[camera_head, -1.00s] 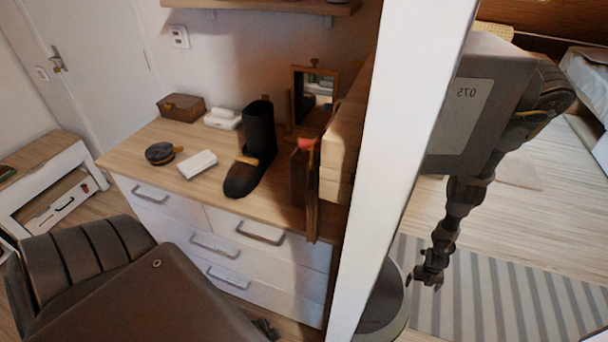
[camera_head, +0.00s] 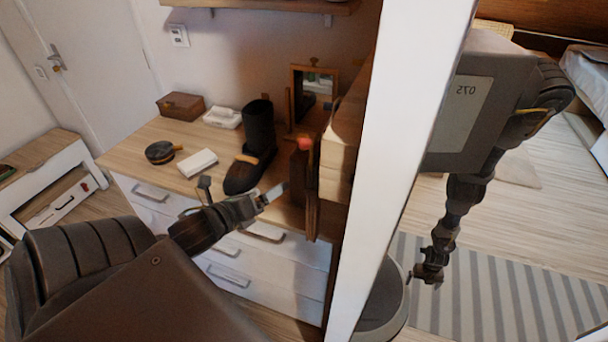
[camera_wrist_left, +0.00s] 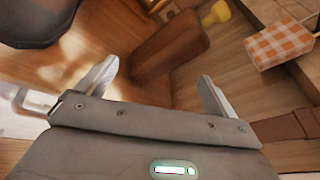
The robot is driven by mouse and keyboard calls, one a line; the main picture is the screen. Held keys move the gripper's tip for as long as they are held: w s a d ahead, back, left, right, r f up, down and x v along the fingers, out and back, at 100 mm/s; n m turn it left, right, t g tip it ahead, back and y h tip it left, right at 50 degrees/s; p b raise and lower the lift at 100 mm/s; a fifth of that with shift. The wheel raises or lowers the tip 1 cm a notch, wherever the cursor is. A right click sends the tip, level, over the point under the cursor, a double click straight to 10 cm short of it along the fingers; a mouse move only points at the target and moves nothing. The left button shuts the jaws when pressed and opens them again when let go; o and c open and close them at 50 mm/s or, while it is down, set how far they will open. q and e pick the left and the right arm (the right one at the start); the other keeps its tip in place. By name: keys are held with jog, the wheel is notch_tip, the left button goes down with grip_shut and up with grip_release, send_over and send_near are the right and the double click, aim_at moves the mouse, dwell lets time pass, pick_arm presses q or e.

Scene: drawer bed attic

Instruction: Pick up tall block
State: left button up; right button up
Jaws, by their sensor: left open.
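The tall block, a dark brown upright block (camera_head: 298,172), stands near the right end of the dresser top, partly behind a wooden piece. In the left wrist view, a long brown block (camera_wrist_left: 172,48), apparently the same one, lies ahead between the finger directions. My left gripper (camera_head: 240,190) is over the dresser's front edge, left of the block and in front of the black boot. It is open, with fingers wide apart and nothing between them. In the left wrist view its fingers (camera_wrist_left: 163,90) stop short of the block.
The black boot (camera_head: 258,130) stands close behind my left gripper. A white box (camera_head: 198,163), round dark object (camera_head: 160,152), brown case (camera_head: 181,105) and small mirror (camera_head: 315,95) share the dresser top (camera_head: 130,145). A white post (camera_head: 398,130) bounds the right.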

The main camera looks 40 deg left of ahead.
pick_arm(q)
notch_tip(320, 180, up, 6)
jog(key=m+t+h, duration=0.2)
jog(key=m+h, duration=0.1)
jog(key=m, duration=0.5)
jog(key=m+p, duration=0.1)
jog(key=p, duration=0.1)
send_near(302, 150)
jog(key=shift+w, duration=1.8)
jog(key=w+p, duration=0.1)
jog(key=w, duration=0.1)
jog(key=w+d, duration=0.1)
jog(key=w, duration=0.1)
jog(key=shift+w+p, duration=0.35)
jog(key=shift+w, duration=0.05)
jog(key=c, duration=1.8)
